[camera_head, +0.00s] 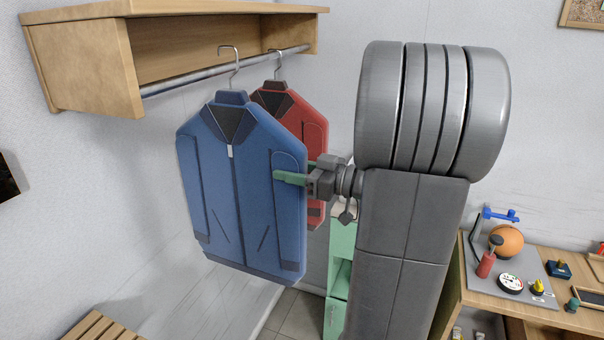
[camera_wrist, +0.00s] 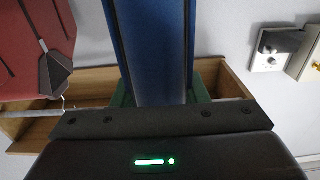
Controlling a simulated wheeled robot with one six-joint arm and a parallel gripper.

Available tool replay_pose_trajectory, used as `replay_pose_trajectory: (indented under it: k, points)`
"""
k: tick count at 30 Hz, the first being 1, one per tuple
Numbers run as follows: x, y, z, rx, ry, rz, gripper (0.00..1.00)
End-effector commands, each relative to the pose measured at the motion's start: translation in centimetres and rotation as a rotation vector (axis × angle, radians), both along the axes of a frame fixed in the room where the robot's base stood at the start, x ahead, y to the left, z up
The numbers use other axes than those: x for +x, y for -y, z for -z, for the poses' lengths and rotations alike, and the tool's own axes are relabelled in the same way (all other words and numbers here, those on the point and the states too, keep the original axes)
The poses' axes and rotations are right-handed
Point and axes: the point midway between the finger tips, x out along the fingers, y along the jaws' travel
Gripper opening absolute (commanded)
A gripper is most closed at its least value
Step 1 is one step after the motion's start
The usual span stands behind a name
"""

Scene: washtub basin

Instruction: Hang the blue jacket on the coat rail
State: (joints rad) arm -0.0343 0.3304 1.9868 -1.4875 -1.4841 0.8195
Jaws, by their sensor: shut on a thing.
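The blue jacket (camera_head: 240,190) hangs upright on a hanger, its front facing the head camera. Its metal hook (camera_head: 236,60) crosses the line of the coat rail (camera_head: 185,81) in the head view; I cannot tell whether it rests over the rail. My gripper (camera_head: 291,178) is shut on the jacket's right edge, with a green finger on its front. In the wrist view the jacket (camera_wrist: 150,50) stands as a blue strip between the green fingers (camera_wrist: 160,97). The rail also shows at the left of the wrist view (camera_wrist: 35,114).
A red jacket (camera_head: 314,140) hangs on the rail behind the blue one. A wooden shelf (camera_head: 85,65) encloses the rail. A mint-green cabinet (camera_head: 341,240) stands below my arm. A workbench (camera_head: 475,293) with tools and an orange ball is at right. A slatted bench (camera_head: 100,328) is at lower left.

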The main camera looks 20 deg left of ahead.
Motion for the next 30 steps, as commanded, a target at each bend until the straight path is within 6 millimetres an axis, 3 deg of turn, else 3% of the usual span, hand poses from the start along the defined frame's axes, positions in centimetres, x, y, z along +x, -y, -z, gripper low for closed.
replay_pose_trajectory:
  k: [17,30]
  points:
    - [0.3,-4.4,0.0,0.002,0.002,-0.003,0.0]
    - [0.4,-4.3,2.7,0.002,0.0,0.0,0.0]
